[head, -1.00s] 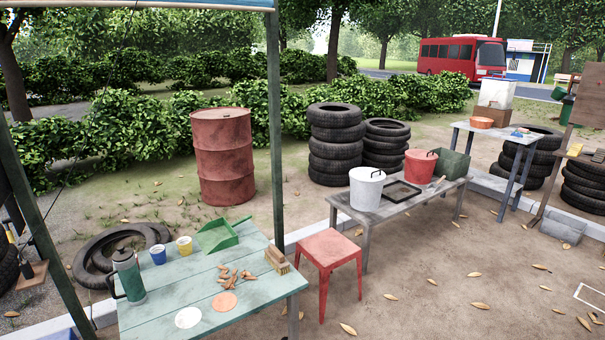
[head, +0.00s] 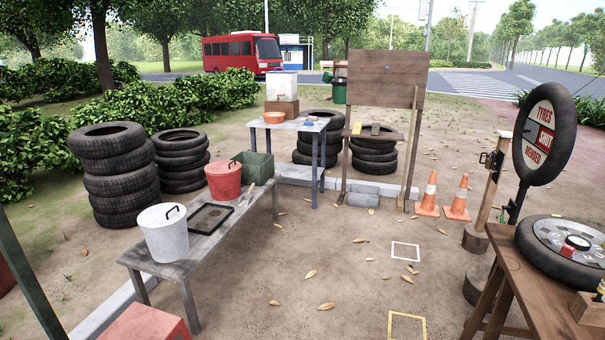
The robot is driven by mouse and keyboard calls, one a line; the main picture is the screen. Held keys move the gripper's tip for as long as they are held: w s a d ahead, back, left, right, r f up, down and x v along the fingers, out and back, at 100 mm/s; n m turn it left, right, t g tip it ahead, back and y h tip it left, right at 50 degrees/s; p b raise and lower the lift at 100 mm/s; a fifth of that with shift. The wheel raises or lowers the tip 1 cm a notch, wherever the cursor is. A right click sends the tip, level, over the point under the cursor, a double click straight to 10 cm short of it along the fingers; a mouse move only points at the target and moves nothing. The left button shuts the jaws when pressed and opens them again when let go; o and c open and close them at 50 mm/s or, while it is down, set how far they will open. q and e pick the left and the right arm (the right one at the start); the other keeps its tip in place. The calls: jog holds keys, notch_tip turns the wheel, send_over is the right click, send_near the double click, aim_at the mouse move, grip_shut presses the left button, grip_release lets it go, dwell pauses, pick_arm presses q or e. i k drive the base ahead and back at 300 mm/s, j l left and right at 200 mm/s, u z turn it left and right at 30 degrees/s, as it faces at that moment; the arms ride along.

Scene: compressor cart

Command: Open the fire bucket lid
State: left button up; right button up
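A red bucket (head: 223,184), which looks like the fire bucket, stands upright on a low grey bench (head: 205,240) left of the middle in the head view. Its top looks covered by a red lid (head: 221,168), with a dark handle at the right side. The lid looks shut, but it is small at this distance. Neither of my grippers is in view.
A black tray frame (head: 209,217) lies between the buckets, and a green crate (head: 253,167) stands behind the red one. A red stool (head: 145,323) is at the bench's near end. Bare ground (head: 330,260) lies open right of the bench. A wooden table (head: 530,290) stands at right.

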aim_at(221, 168)
jog(key=i+z, duration=0.35)
jog(key=i, duration=1)
